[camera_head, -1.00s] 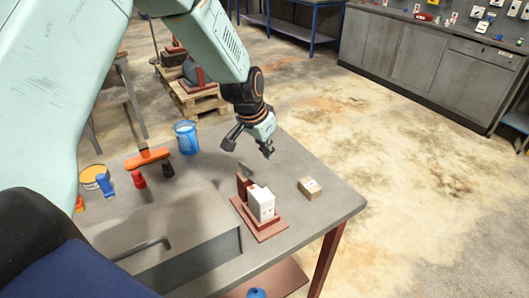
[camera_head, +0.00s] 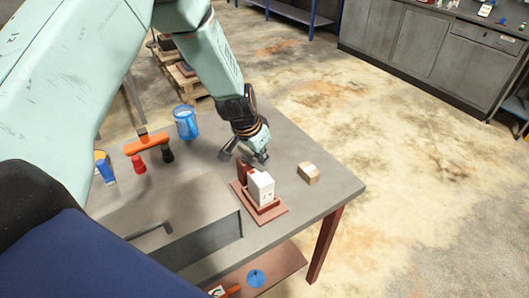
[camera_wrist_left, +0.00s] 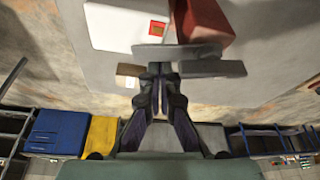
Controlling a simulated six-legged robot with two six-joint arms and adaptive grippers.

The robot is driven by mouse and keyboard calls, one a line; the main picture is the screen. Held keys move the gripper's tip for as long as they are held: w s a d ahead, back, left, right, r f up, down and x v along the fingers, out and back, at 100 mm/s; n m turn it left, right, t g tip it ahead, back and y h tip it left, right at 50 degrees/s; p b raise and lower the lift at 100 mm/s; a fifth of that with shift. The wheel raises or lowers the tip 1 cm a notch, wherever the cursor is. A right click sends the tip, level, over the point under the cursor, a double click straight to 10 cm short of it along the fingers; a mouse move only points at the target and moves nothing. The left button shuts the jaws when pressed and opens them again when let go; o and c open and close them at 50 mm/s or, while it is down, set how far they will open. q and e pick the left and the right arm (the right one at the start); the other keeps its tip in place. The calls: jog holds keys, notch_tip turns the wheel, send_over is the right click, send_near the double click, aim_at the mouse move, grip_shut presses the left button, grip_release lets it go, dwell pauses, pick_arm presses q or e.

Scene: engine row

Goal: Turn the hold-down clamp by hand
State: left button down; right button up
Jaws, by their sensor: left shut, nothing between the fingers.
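A red-brown fixture base (camera_head: 274,217) sits near the table's right end. It carries a white block (camera_head: 261,189) and a dark red block (camera_head: 243,173), which also show at the top of the left wrist view as a white block (camera_wrist_left: 115,25) and a red block (camera_wrist_left: 205,18). A flat grey clamp bar (camera_wrist_left: 212,69) lies beside the blocks in the wrist view. My left gripper (camera_wrist_left: 165,69) is shut, with its fingertips close together right at the grey bar; I cannot tell whether they touch it. In the head view the gripper (camera_head: 245,154) hides most of the clamp.
A small cardboard box (camera_head: 308,173) stands right of the fixture. A blue mug (camera_head: 185,122), an orange-handled tool (camera_head: 147,143), a red piece (camera_head: 138,164) and a black piece (camera_head: 167,155) stand left. The table (camera_head: 325,195) is clear at its right edge.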

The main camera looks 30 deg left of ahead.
pick_arm(q)
jog(key=shift+d, duration=0.1)
jog(key=b, duration=0.1)
jog(key=s+m+b, duration=0.1)
jog(key=b, duration=0.2)
jog(key=shift+s+a+f+m+h, duration=0.25)
jog(key=shift+s+a+m+h, duration=0.05)
jog(key=shift+m, duration=0.1)
jog(key=shift+s+m+b, duration=0.25)
jog(key=shift+m+b, duration=0.35)
jog(key=shift+b, duration=0.05)
